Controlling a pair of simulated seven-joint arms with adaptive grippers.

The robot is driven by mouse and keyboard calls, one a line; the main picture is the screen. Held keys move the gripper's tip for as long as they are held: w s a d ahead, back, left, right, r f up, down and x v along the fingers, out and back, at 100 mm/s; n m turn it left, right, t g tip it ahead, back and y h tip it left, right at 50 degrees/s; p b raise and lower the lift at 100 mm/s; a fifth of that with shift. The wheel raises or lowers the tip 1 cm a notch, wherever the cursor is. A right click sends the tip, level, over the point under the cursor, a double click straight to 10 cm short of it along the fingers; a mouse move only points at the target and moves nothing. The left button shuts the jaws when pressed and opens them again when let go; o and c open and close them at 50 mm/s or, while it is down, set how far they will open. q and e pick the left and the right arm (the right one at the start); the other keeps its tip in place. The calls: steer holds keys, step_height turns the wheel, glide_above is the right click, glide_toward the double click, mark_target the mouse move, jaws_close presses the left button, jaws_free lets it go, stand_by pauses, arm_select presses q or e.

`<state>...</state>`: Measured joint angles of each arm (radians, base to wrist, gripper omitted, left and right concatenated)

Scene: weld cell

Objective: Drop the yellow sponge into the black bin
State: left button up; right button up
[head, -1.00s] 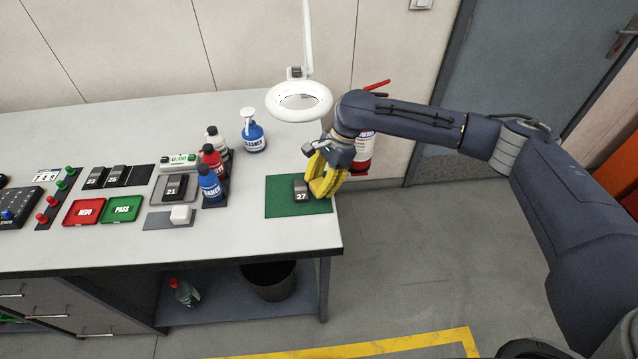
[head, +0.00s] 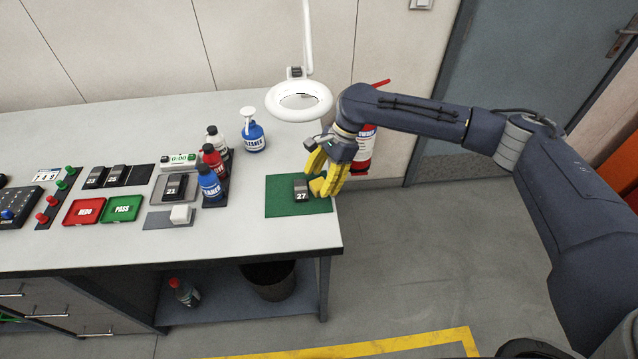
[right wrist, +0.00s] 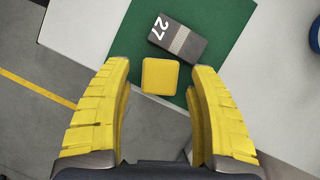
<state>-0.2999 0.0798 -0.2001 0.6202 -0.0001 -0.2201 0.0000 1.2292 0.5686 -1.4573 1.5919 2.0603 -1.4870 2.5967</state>
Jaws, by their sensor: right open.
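The yellow sponge (right wrist: 160,76) is a small yellow block at the edge of the green mat, beside the dark part marked 27; in the head view it shows as a small yellow patch (head: 317,185), partly hidden by my fingers. My right gripper (head: 320,178) has yellow fingers and is open over the mat's right side. In the right wrist view its fingers (right wrist: 159,68) stand either side of the sponge, with gaps on both sides. The black bin (head: 270,282) stands below the table, at the right end of the lower shelf. My left gripper is not in view.
The dark part 27 (head: 301,191) lies close left of my fingers on the green mat (head: 285,207). A magnifier lamp (head: 300,112) hangs behind. Cleaner bottles (head: 210,185) stand to the left. The table leg (head: 325,290) is beside the bin; the floor right of it is clear.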

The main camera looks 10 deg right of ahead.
steer(key=v, duration=0.4)
steer(key=shift+w+d+r, duration=0.1)
steer(key=shift+r, duration=0.25)
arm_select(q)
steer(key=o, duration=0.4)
arm_select(e)
steer(key=shift+d+r, duration=0.25)
steer(key=shift+r, duration=0.4)
steer(key=shift+w, duration=0.1)
